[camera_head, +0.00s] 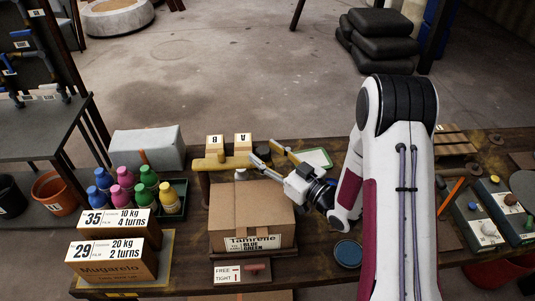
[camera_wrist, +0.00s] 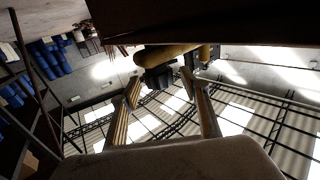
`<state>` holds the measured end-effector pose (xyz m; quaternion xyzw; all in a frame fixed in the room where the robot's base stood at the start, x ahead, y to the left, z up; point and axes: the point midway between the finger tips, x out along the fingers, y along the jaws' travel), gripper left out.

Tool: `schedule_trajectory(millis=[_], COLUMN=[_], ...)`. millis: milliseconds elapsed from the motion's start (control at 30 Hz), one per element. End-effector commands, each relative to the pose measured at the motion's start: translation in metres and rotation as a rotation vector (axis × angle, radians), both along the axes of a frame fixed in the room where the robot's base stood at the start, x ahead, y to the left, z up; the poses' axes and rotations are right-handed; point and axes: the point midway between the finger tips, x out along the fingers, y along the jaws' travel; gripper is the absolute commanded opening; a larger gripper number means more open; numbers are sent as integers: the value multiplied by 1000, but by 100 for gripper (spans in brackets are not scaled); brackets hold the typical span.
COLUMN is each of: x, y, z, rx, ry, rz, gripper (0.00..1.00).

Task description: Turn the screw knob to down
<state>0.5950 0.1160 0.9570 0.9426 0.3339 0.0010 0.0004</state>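My gripper (camera_head: 263,150) reaches left over the bench, behind the cardboard box. Its two fingers are spread apart with nothing held between them. In the wrist view my gripper (camera_wrist: 161,82) is open too, and a dark knob-like part (camera_wrist: 158,72) shows between and beyond the fingertips, under a yellow rounded bar (camera_wrist: 180,52). I cannot tell whether the fingers touch it. In the head view a yellow bar (camera_head: 222,163) lies just left of the fingertips. I cannot make out which part is the screw knob, or its setting.
The cardboard box (camera_head: 250,210) stands in front of the gripper. A "FREE / TIGHT" label (camera_head: 228,273) lies before it. Coloured bottles (camera_head: 126,177) and boxes marked 35 (camera_head: 118,221) and 29 (camera_head: 108,257) stand left. Blocks A (camera_head: 243,140) and B (camera_head: 214,142) stand behind.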

Motion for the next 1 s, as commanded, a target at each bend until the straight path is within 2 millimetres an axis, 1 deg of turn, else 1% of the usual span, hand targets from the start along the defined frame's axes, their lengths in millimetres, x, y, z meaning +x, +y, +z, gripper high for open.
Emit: schedule_trajectory(millis=[267,467,667,1000], x=[-1,-6,-21,-53], y=[-1,-7,-19,-45], z=[-1,-1,-1,-1], rx=[0,0,0,0], ry=[1,2,3,3], rz=[-1,-3,-4,-4], gripper=[45,45,45,45])
